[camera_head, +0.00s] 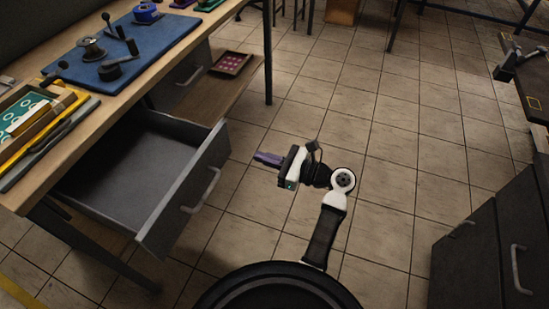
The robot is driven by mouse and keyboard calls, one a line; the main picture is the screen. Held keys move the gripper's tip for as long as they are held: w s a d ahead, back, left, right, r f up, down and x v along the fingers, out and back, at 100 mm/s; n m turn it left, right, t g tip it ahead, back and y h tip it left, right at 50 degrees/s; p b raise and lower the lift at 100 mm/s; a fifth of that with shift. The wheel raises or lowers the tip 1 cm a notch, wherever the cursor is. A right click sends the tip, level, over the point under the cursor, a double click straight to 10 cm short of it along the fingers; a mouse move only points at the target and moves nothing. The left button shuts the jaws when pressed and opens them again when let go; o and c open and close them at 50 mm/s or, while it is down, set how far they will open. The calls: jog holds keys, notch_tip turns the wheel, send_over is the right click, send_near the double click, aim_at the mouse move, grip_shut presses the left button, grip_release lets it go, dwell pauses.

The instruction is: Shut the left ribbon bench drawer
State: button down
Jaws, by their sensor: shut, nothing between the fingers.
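The grey ribbon bench drawer (184,191) at the left of the view is pulled well out from under the wooden bench top (176,43). Its inside looks empty. A pale bar handle (202,190) is on its front panel, which faces right. My gripper (262,158) is shut and empty, in the air to the right of the drawer front. Its fingers point left toward the far end of the front panel, apart from it by a gap in the picture.
A blue mat (158,40) with tools lies on the bench. Dark cabinets (500,250) stand at the right. The tiled floor between is clear.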

aim_at(226, 145)
jog(key=p+x, duration=0.1)
jog(key=x, duration=0.7)
jog(key=shift+w+a, duration=0.1)
jog(key=shift+a, duration=0.15)
jog(key=shift+a, duration=0.1)
jog(key=shift+w+a+p, duration=0.15)
jog(key=shift+a+p, duration=0.15)
jog(key=p+x, duration=0.1)
jog(key=x, duration=2.6)
jog(key=shift+a+f, duration=0.2)
jog(key=shift+a, duration=0.1)
jog(key=shift+w+a+r, duration=0.1)
jog(key=shift+w+r, duration=0.05)
jog(key=shift+r, duration=0.2)
